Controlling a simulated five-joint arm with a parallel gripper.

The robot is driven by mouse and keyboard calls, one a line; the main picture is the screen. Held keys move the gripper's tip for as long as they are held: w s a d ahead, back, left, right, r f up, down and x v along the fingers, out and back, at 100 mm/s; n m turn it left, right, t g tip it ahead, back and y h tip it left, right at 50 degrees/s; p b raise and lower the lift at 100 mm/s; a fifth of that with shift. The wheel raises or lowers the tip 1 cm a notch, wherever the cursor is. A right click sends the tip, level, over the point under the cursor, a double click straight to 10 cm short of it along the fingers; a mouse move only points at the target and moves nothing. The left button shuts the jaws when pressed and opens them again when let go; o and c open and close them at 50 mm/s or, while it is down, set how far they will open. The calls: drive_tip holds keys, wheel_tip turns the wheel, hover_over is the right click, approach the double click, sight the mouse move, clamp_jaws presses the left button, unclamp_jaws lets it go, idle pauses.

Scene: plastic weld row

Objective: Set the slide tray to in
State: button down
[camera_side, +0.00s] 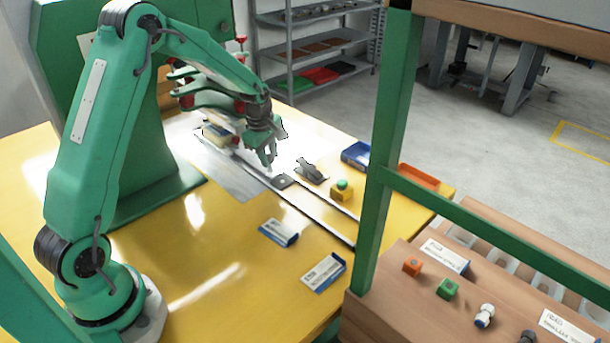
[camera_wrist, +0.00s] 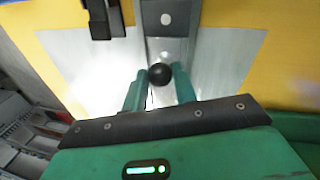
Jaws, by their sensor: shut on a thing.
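The slide tray is a dark grey plate (camera_side: 283,181) with a pale round spot, set between the two rails of a long track (camera_side: 318,217). In the wrist view its plate (camera_wrist: 166,22) is at the top centre, and a black ball knob (camera_wrist: 160,74) stands at its near end. My gripper (camera_side: 267,163) is low over the track, at the plate's machine-side end. In the wrist view my gripper's green fingers (camera_wrist: 159,82) are shut on the knob, one on each side. The knob is hidden in the side view.
A black clamp-like block (camera_side: 310,170) sits just right of the track, near a yellow box with a green button (camera_side: 342,189). A blue bin (camera_side: 356,155) and orange tray (camera_side: 418,178) stand farther right. Two cards (camera_side: 279,232) (camera_side: 323,272) lie in front. A green post (camera_side: 388,150) rises at right.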

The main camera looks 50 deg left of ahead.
drive_tip(key=shift+a+r, duration=0.1)
drive_tip(key=shift+a, duration=0.3)
drive_tip(key=c, duration=1.1)
unclamp_jaws()
drive_tip(key=shift+d, duration=0.1)
drive_tip(key=shift+r, duration=0.15)
drive_tip(key=r, duration=0.2)
drive_tip(key=s+r, duration=0.1)
drive_tip(key=r, duration=0.4)
drive_tip(key=shift+s+d+r, duration=0.15)
drive_tip(key=shift+s+d, duration=0.1)
